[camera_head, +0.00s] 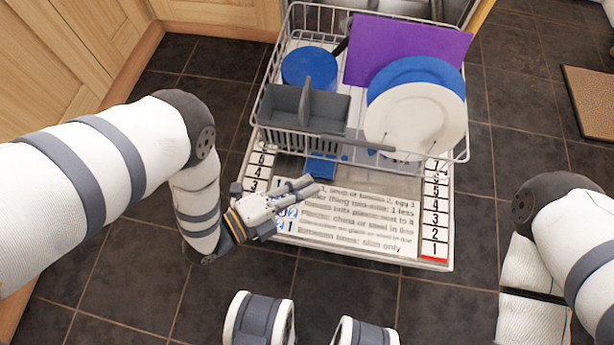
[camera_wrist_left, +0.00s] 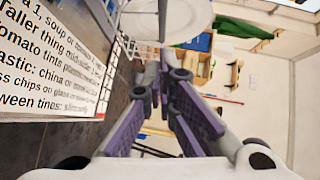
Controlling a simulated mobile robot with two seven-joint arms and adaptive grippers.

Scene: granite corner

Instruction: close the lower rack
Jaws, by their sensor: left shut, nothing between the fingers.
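The lower rack (camera_head: 262,118) is a white wire basket that stands pulled out over the open dishwasher door (camera_head: 440,262), whose inner face carries printed text and numbers. The rack holds a white plate (camera_head: 415,118), blue plates, a purple board (camera_head: 405,50), a blue round item (camera_head: 310,68) and a grey cutlery basket (camera_head: 300,106). My left gripper (camera_head: 308,188) is shut and empty, over the left part of the door, in front of the rack's near side. In the left wrist view its fingers (camera_wrist_left: 165,80) are together. My right arm shows at the right edge, its gripper out of frame.
Wooden cabinets (camera_head: 60,60) stand at the left. The dark tiled floor (camera_head: 490,230) is clear on both sides of the door. A brown mat (camera_head: 590,100) lies at the far right. The wrist view shows shelves (camera_wrist_left: 220,65) farther off.

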